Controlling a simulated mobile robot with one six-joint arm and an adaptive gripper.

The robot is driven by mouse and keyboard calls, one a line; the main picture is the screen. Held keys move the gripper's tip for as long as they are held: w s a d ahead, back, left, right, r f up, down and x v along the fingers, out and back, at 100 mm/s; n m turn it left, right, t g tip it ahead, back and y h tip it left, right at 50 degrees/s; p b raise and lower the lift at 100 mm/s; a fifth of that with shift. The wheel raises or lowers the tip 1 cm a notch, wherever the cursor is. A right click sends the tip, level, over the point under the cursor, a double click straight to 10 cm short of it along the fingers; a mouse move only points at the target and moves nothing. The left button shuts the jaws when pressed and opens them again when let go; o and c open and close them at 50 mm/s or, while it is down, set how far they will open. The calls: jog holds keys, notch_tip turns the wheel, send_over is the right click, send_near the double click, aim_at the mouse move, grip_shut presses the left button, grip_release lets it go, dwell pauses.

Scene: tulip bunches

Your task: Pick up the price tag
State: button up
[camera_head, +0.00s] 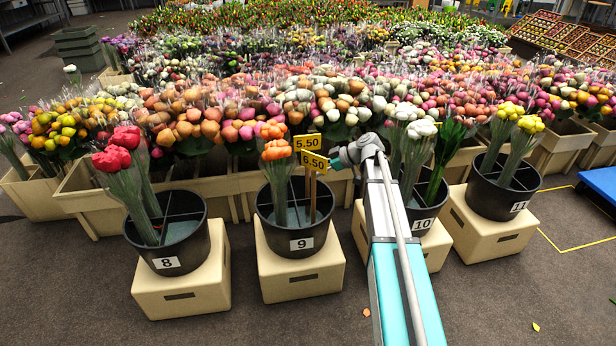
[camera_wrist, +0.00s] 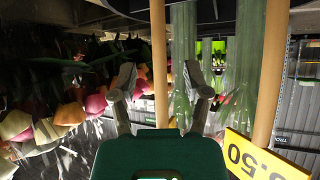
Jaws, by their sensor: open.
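Two yellow price tags on wooden sticks stand in black bucket 9 (camera_head: 268,213): the 5.50 tag (camera_head: 307,142) and, lower and in front, the 6.50 tag (camera_head: 314,162). My gripper (camera_head: 335,161) is open just right of the 6.50 tag, at about its height. In the wrist view, one stick (camera_wrist: 159,40) lines up between the open fingers of my gripper (camera_wrist: 160,80); whether it is within their reach I cannot tell. A second stick (camera_wrist: 271,75) is to the right. A yellow tag (camera_wrist: 262,157) ending in ".50" is partly cut off at lower right.
Orange tulips (camera_head: 276,150) stand beside the tags in bucket 9. Bucket 8 (camera_head: 170,240) with red tulips is left; bucket 10 (camera_head: 424,216), partly behind my arm, and bucket 11 (camera_head: 498,195) are right. Crowded flower crates (camera_head: 215,195) fill the area behind.

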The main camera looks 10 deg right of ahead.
aim_at(307, 183)
jog(key=b+x, duration=0.2)
jog(key=x, duration=0.3)
jog(key=shift+b, duration=0.4)
grip_shut()
dwell(0.4)
